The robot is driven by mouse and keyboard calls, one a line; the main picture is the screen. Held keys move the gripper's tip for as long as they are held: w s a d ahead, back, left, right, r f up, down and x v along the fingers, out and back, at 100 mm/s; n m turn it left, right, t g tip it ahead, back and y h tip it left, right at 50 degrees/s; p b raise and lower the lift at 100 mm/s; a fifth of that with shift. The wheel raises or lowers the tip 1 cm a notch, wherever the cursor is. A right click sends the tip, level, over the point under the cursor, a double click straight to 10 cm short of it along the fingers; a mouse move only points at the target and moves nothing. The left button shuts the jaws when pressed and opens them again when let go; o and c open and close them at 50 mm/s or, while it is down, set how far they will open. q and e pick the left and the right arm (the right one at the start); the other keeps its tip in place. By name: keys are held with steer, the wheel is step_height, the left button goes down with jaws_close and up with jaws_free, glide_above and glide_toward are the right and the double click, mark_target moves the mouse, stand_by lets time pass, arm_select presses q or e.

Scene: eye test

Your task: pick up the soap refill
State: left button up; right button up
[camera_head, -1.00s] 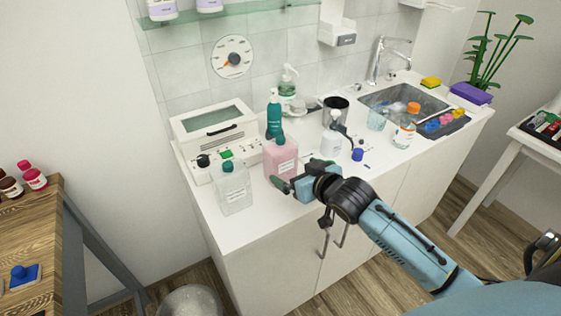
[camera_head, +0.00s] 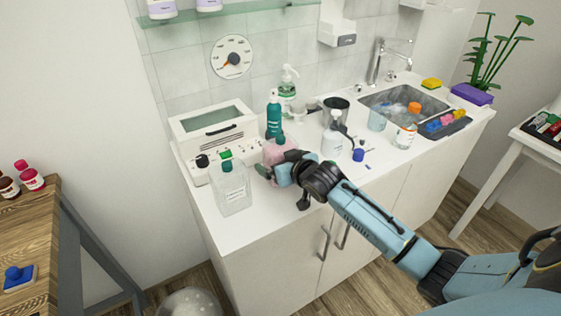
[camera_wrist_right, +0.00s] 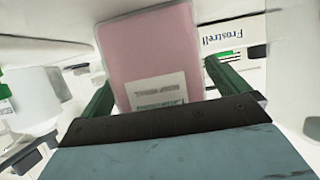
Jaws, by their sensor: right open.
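The pink bottle (camera_head: 277,149), which I take to be the soap refill, stands on the white counter (camera_head: 262,224). In the right wrist view the pink bottle (camera_wrist_right: 150,45) is between the two green fingers of the open gripper (camera_wrist_right: 162,92), with a gap showing at the right finger. Whether the left finger touches it I cannot tell. My left gripper is not in view.
A clear bottle (camera_head: 233,187) stands close left of the gripper. A teal pump bottle (camera_head: 273,115) is just behind. A white pump bottle (camera_head: 332,139) and a small blue item (camera_head: 358,155) are to the right. A white machine (camera_head: 212,135) stands behind left. The front counter strip is free.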

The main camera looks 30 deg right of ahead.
steer(key=shift+c, duration=0.4)
steer(key=c, duration=1)
steer(key=shift+r, duration=0.1)
